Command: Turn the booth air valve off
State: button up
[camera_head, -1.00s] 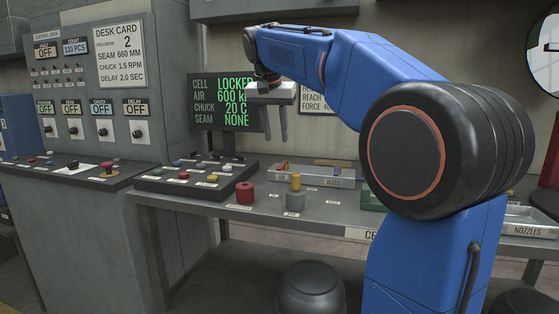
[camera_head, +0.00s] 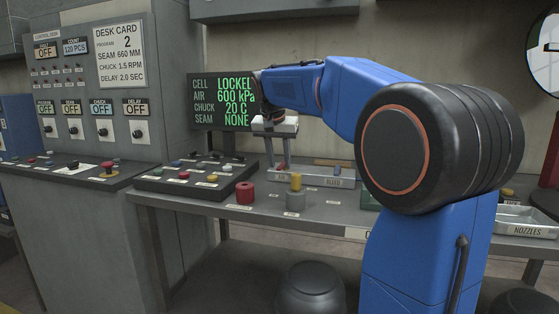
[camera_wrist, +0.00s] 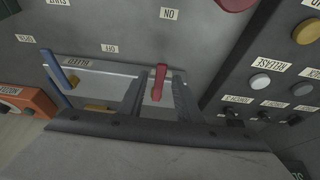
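A red lever handle (camera_wrist: 158,82) stands out from a low grey valve block (camera_wrist: 108,75) in the wrist view; I take it for the air valve. Its end points roughly toward a label reading ON, with an OFF label to its left. My gripper (camera_head: 278,163) is lowered over the left end of this block in the head view. In the wrist view my gripper (camera_wrist: 160,92) is open, with its two fingers on either side of the red handle. I cannot tell whether either finger touches it. The handle is mostly hidden in the head view.
A blue lever (camera_wrist: 67,75) sits on the same block, near the BLEED label. A red knob (camera_head: 245,193) and a grey one with a yellow top (camera_head: 295,198) stand in front. A button box (camera_head: 190,180) is at left. The screen (camera_head: 222,102) shows AIR 600 kPa.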

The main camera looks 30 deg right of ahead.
grip_shut()
jog(key=shift+s+d, duration=0.1)
jog(key=shift+s, duration=0.05)
jog(key=n, duration=0.1)
jog(key=s+d+n+y, duration=0.1)
jog(key=shift+d+n+t, duration=0.15)
jog(key=shift+n+t, duration=0.15)
jog(key=shift+n, duration=0.1)
jog(key=d+n, duration=0.1)
jog(key=n, duration=0.1)
jog(key=shift+s+d+n+y, duration=0.3)
jog(key=shift+s+d+y, duration=0.05)
jog(key=shift+y, duration=0.05)
jog(key=d+n+y, duration=0.1)
jog(key=n, duration=0.1)
jog(key=d+n, duration=0.2)
jog(key=shift+s+n+t+y, duration=0.1)
jog(key=shift+n+t+y, duration=0.2)
jog(key=shift+t+y, duration=0.1)
jog(key=shift+w+d+n+y, duration=0.2)
jog(key=shift+d+n+y, duration=0.3)
jog(key=shift+n, duration=0.5)
jog(key=shift+w+d+n+y, duration=0.15)
jog(key=shift+d+n+y, duration=0.15)
jog(key=shift+d+n, duration=0.55)
jog(key=shift+a+n, duration=0.15)
jog(key=shift+n, duration=0.1)
